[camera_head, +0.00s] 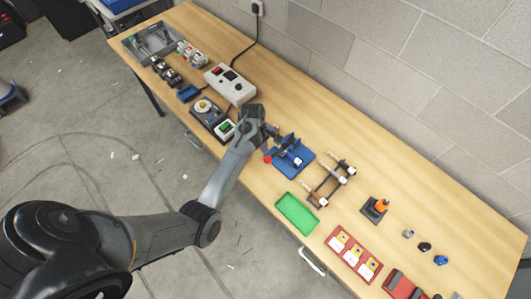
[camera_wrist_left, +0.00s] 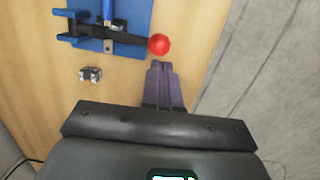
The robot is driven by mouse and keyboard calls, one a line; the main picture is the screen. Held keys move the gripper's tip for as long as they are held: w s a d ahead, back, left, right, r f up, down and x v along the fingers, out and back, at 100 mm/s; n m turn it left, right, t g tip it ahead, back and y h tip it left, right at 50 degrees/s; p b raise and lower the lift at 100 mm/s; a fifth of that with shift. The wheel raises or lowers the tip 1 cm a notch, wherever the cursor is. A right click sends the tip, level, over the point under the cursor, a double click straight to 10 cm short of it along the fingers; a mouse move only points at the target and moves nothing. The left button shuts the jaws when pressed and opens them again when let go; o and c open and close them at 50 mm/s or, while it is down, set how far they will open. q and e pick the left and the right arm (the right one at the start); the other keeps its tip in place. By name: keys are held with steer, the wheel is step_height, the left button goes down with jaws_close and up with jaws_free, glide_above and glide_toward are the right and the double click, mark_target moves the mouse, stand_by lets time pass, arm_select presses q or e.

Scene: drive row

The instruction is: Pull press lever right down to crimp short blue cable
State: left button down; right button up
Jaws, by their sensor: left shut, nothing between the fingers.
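The press is a blue base plate (camera_head: 299,164) with a dark lever ending in a red ball knob (camera_head: 267,159). In the left wrist view the blue plate (camera_wrist_left: 138,16) is at the top, with the dark lever (camera_wrist_left: 120,36) lying across it and the red knob (camera_wrist_left: 159,45) at its right end. My left gripper (camera_wrist_left: 158,66) is shut and empty, its fingertips just below the knob in that view; contact cannot be told. In the head view the left gripper (camera_head: 272,133) is beside the press. I cannot make out the short blue cable for certain.
A small metal block (camera_wrist_left: 91,74) lies near the press. A grey control box (camera_head: 228,84) is behind left. The table's front edge is close.

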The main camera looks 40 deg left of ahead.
mark_target(267, 158)
arm_select(q)
steer(key=shift+w+d+f, duration=0.1)
steer(key=shift+d+f, duration=0.15)
steer(key=shift+f, duration=1.05)
steer(key=shift+w+d+f, duration=0.1)
steer(key=shift+d+f, duration=0.1)
steer(key=shift+f, duration=1.05)
